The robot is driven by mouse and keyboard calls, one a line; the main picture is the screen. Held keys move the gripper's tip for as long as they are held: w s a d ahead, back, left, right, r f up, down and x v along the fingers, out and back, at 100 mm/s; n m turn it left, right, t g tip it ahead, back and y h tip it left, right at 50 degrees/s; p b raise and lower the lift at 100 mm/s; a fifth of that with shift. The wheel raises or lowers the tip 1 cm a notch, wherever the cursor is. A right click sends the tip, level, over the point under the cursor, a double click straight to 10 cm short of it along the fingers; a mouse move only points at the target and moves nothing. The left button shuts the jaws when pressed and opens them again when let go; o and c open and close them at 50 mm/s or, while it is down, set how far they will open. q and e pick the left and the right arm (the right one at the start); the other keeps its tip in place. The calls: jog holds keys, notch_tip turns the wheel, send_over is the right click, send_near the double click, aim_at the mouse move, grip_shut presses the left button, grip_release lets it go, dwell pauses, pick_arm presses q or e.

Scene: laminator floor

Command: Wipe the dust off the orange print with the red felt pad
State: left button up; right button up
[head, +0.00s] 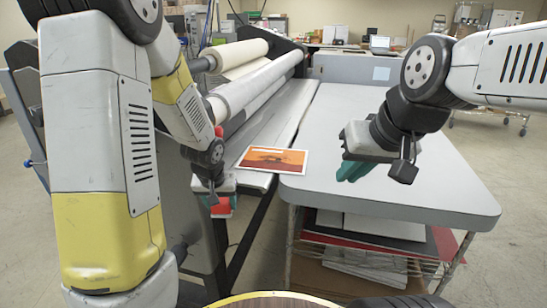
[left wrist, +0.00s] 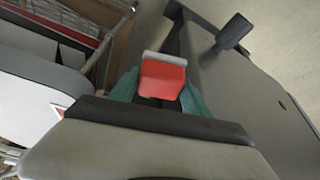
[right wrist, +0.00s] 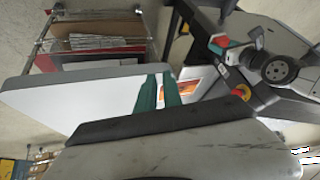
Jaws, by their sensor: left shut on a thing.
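The orange print (head: 286,158), with a white border and a dark tree shape, lies flat at the near left of the grey table, by the laminator. Part of it shows in the right wrist view (right wrist: 190,88), and a corner in the left wrist view (left wrist: 58,112). I cannot make out dust on it. My left gripper (head: 221,199) is shut on the red felt pad (left wrist: 162,80), which has a pale grey back. The pad (head: 222,211) hangs left of and nearer than the print, apart from it. My right gripper (head: 354,169) is empty above the table, its green fingers slightly apart.
The laminator with large white rollers (head: 255,88) stands along the table's left side. The grey table (head: 400,190) is otherwise clear. Shelves with boards and paper (head: 365,226) are below it. A laptop (head: 380,44) stands at the back.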

jog(key=w+r, duration=0.1)
jog(key=w, duration=0.3)
jog(key=w+r, duration=0.1)
jog(key=w, duration=0.3)
jog(key=w+r, duration=0.1)
jog(key=w, duration=0.3)
jog(key=shift+w+d+r, duration=0.15)
jog(key=shift+r, duration=0.05)
grip_shut()
jog(key=n, duration=0.2)
send_over(305, 157)
jog(key=s, duration=0.2)
jog(key=shift+g+h, duration=0.3)
jog(key=f, duration=1.9)
jog(key=shift+d+f, duration=0.2)
jog(key=shift+d, duration=0.1)
jog(key=shift+w+f, duration=0.25)
jog(key=shift+f, duration=2.55)
jog(key=shift+f, duration=0.4)
jog(key=shift+r, duration=3.05)
